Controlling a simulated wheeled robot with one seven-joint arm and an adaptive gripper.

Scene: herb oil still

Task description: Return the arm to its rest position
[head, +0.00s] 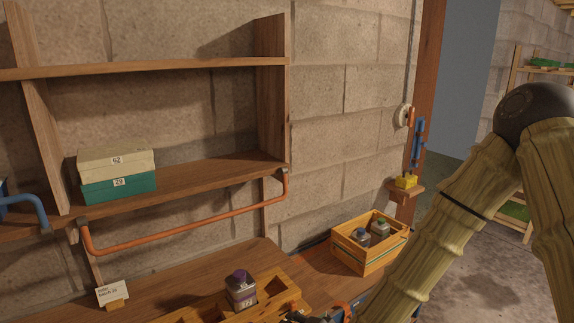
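My arm (460,206) comes in at the right, bends at a dark round joint (540,112), and slopes down to the bottom edge. A small dark part at the bottom edge (296,317), just right of a wooden rack (275,288), seems to belong to my gripper. It is mostly cut off by the frame, so its fingers and anything between them cannot be made out. A purple-capped square bottle (241,290) stands upright in the rack, close to that part. Whether they touch is not clear.
A wooden crate (359,261) holding bottles stands on the bench, left of my arm. A wall shelf (190,184) carries two stacked boxes (117,175), with an orange rail (190,233) along its front. A card (112,293) stands at the bench's left. Floor (470,262) shows at right.

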